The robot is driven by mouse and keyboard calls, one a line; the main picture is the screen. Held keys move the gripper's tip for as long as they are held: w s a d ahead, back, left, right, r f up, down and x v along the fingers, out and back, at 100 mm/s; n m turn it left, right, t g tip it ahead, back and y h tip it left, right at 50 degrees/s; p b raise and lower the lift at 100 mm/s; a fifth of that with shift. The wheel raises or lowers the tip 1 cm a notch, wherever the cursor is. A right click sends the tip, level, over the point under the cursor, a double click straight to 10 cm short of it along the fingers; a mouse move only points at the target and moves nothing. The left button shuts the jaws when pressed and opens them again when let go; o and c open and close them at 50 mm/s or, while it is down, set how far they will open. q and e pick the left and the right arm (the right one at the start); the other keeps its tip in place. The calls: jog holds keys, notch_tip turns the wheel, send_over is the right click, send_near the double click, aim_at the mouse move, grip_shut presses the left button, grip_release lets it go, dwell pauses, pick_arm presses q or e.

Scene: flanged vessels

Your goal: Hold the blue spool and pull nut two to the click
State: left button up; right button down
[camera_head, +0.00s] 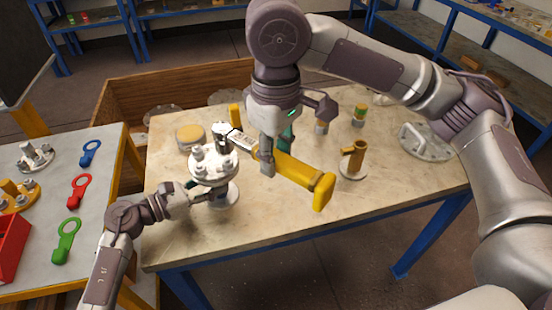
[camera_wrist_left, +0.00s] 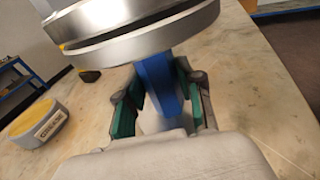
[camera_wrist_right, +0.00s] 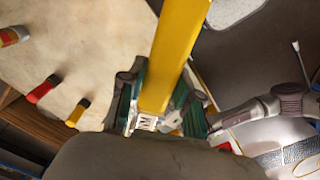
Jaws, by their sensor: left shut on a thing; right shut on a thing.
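The flanged vessel (camera_head: 214,165) stands on the table with nuts on its upper flange. My left gripper (camera_wrist_left: 160,100) is under that flange, shut on the blue spool (camera_wrist_left: 160,85); in the head view the spool is mostly hidden by the flange and gripper. My right gripper (camera_head: 268,160) is shut on a yellow torque wrench (camera_head: 305,178), which also shows in the right wrist view (camera_wrist_right: 178,50). The wrench's metal head (camera_head: 232,138) reaches the far side of the flange, at a nut. I cannot tell which nut it is or how fully it is seated.
A grease tin (camera_head: 190,138) stands behind the vessel. A yellow-brown holder (camera_head: 353,160) and a grey flange plate (camera_head: 427,143) are to the right. Blue (camera_head: 90,153), red (camera_head: 79,191) and green (camera_head: 66,240) ring tools lie on the left table. The front right tabletop is clear.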

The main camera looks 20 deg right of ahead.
pick_arm(q)
jog(key=o, duration=1.1)
jog(key=shift+a, duration=0.1)
